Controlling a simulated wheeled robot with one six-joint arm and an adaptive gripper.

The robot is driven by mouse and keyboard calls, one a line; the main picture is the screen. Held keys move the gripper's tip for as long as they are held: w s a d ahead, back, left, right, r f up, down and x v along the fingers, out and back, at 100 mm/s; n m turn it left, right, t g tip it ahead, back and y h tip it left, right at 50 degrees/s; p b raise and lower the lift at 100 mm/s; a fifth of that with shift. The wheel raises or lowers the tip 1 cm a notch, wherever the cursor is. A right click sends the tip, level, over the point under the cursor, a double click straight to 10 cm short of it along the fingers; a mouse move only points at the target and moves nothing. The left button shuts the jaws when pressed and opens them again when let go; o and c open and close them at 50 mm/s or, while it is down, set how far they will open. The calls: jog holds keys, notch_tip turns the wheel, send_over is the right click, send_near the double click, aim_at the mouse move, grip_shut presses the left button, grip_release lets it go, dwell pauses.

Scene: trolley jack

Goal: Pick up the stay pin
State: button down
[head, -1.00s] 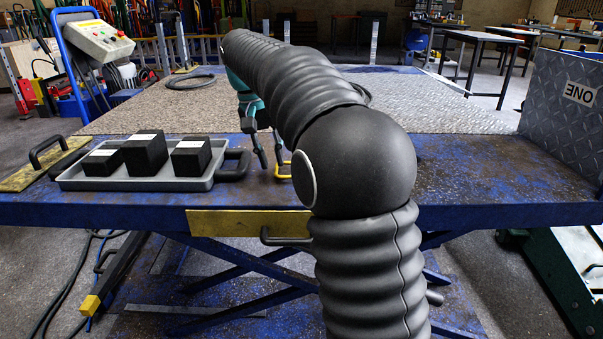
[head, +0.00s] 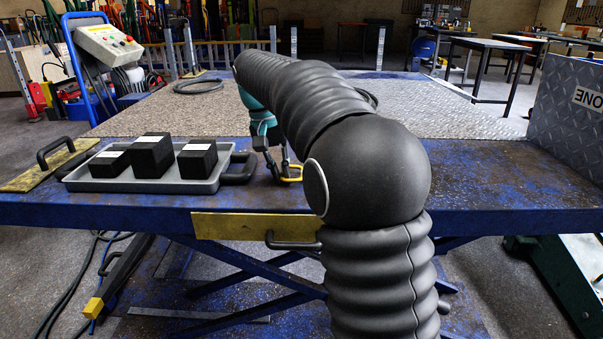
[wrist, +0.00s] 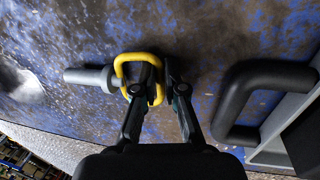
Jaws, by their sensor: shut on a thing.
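The stay pin lies on the blue, worn table top, with a grey shaft (wrist: 88,77) and a yellow loop handle (wrist: 133,57). In the head view the yellow loop (head: 291,179) shows beside the tray, and the grey shaft cannot be made out. My gripper (wrist: 163,80) is shut on the loop in the wrist view. One dark finger passes inside the loop and the other is outside it, with the loop's near bar between them. In the head view my gripper (head: 279,174) is low over the table, partly hidden by my arm.
A grey tray (head: 227,170) with three black blocks (head: 153,156) is left of my gripper; its black handle (wrist: 230,103) is close by in the wrist view. A yellow plate with a handle (head: 40,172) lies farther left. The table's right side is clear.

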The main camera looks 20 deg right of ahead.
jog(key=shift+r, duration=0.15)
jog(key=shift+r, duration=0.3)
notch_tip(320, 180, up, 4)
jog(key=shift+w+f+p, duration=0.1)
jog(key=shift+f+p, duration=0.05)
jog(key=shift+p, duration=0.6)
jog(key=s+d+r, duration=0.6)
jog(key=s+d, duration=0.2)
jog(key=shift+d+r, duration=0.2)
jog(key=shift+d, duration=0.1)
